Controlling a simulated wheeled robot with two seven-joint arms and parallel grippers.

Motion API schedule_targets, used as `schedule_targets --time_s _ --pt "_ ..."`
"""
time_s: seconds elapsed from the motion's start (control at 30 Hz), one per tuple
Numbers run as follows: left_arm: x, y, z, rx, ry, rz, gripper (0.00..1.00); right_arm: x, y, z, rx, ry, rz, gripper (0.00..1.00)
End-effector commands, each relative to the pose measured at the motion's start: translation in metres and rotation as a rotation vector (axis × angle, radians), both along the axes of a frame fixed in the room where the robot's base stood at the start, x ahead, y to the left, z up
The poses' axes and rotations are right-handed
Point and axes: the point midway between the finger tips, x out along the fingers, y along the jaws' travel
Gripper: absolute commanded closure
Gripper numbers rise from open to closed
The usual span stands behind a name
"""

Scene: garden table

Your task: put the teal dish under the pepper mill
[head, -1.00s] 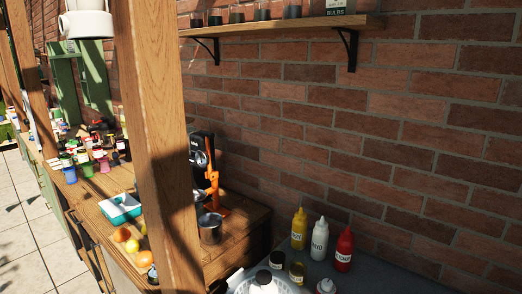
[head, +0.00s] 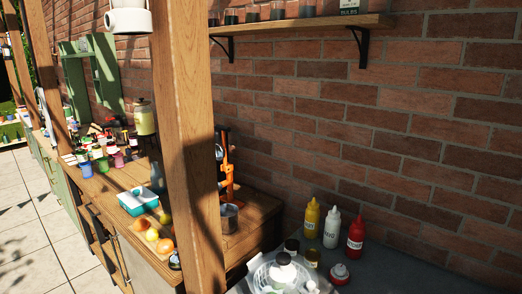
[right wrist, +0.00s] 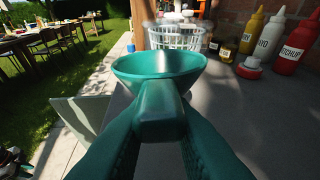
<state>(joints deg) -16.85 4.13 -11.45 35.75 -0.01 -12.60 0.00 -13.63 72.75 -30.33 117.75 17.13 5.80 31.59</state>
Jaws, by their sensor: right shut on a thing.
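The teal dish (right wrist: 159,68) is round with a flared rim and shows upright in the right wrist view. My right gripper (right wrist: 160,122) is shut on its near side. The dish is in front of the white wire basket (right wrist: 176,36), with the grey counter behind and to the right; its height above the counter is hard to judge. I cannot pick out the pepper mill with certainty in either view. In the head view, neither gripper nor the dish shows.
On the grey counter stand mustard (head: 312,217), mayo (head: 332,228) and ketchup (head: 355,237) bottles and small jars (head: 292,246). A wooden post (head: 187,150) blocks part of the head view. A turquoise tray (head: 139,202) and fruit are on the wooden counter. The right wrist view shows grass at left.

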Motion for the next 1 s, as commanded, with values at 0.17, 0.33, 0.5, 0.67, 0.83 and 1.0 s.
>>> schedule_targets --time_s 0.17,0.33,0.5,0.67,0.83,1.0 --pt "-0.002 0.002 -0.009 0.003 0.003 -0.001 0.71 0.017 0.033 0.003 0.015 -0.004 -0.085 1.00" --pt "-0.007 0.006 -0.018 0.008 0.009 -0.002 0.71 0.039 0.061 0.018 0.021 -0.005 -0.216 1.00" --pt "-0.007 0.007 -0.026 0.009 0.010 -0.003 0.71 0.055 0.073 0.036 0.019 -0.002 -0.362 1.00" --pt "-0.007 0.007 -0.033 0.009 0.010 -0.003 0.71 0.064 0.075 0.052 0.017 -0.001 -0.499 1.00" --pt "-0.007 0.007 -0.039 0.009 0.010 -0.003 0.71 0.065 0.070 0.064 0.011 0.003 -0.633 1.00" --pt "-0.007 0.007 -0.043 0.009 0.010 -0.003 0.71 0.061 0.064 0.069 0.005 0.004 -0.727 1.00"
